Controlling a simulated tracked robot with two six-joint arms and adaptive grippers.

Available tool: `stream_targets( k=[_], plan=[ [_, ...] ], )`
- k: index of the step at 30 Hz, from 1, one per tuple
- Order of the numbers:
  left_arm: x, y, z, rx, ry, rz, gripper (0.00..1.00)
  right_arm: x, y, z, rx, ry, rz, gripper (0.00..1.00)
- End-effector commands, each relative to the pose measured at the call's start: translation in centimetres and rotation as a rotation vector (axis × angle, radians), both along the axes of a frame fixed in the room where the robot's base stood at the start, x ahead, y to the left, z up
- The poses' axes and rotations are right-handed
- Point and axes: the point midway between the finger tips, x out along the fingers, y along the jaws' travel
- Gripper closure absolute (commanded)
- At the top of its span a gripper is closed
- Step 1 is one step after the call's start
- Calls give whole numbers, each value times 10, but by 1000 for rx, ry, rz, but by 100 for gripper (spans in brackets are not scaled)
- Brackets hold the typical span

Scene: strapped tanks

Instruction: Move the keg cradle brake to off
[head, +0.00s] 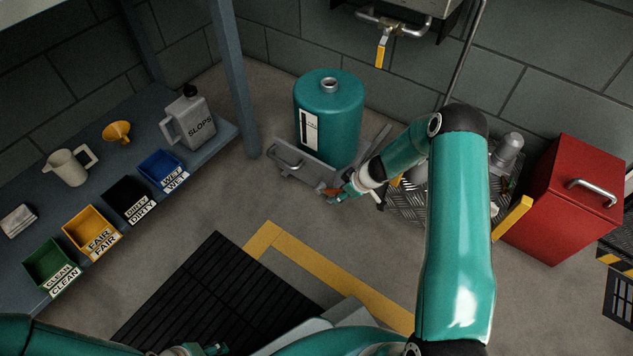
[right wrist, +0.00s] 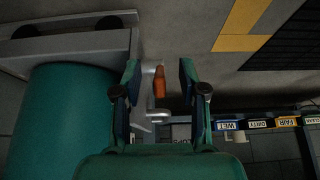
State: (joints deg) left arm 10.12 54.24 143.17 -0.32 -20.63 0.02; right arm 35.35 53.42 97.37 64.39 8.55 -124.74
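The teal keg (head: 328,120) stands upright in a grey metal cradle (head: 300,170). The brake lever (head: 329,191), with an orange-red grip, is at the cradle's front right corner. My right gripper (head: 337,194) is at that lever. In the right wrist view, the lever's orange grip (right wrist: 160,84) lies between the two fingers of my right gripper (right wrist: 160,82), with gaps showing on both sides, so the gripper is open. The keg (right wrist: 50,120) fills the left there. My left gripper (head: 208,349) shows only partly at the bottom edge; its fingers are unclear.
A blue-grey bench (head: 95,140) with labelled bins and jugs runs along the left. A red box (head: 560,200) stands at the right. A tap with a yellow handle (head: 380,52) hangs above. A black mat (head: 205,290) lies on open floor in front.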

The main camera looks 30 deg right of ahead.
Motion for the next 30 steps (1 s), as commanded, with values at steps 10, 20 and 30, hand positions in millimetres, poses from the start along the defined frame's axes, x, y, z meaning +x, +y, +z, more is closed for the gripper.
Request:
stream_targets(
  k=[10,20,30],
  plan=[
    [0,0,0,0,0,0,58,-5,-3,12,-1,-2,-1,58],
    [0,0,3,0,0,0,58,-19,-9,43,0,-2,-2,58],
    [0,0,7,0,0,0,58,-29,-13,63,0,-1,-1,58]
  ],
)
